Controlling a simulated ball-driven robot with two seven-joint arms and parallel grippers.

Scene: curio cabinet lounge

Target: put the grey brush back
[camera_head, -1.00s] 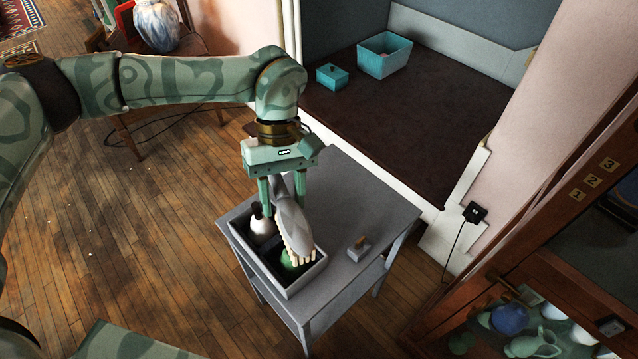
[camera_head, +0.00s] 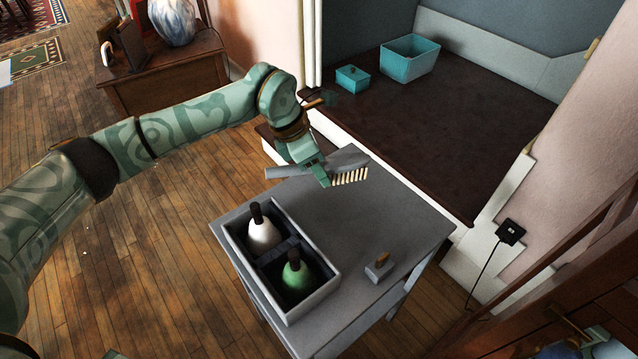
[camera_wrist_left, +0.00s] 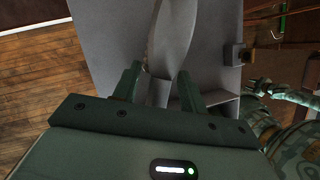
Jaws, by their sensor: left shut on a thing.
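The grey brush (camera_head: 345,160) has a smooth grey back and a row of pale bristles. My left gripper (camera_head: 322,178) is shut on it and holds it above the far end of the grey table (camera_head: 400,215). The bristles point down, toward the right in the head view. In the left wrist view the brush (camera_wrist_left: 172,35) stands out from between the fingers of the left gripper (camera_wrist_left: 155,85). Part of it is hidden by the gripper.
A grey two-compartment box (camera_head: 318,302) on the table holds a white bottle-like thing (camera_head: 262,234) and a green one (camera_head: 297,276), both dark-topped. A small grey block with a wooden knob (camera_head: 379,267) stands to its right. Teal boxes (camera_head: 408,64) sit in the alcove.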

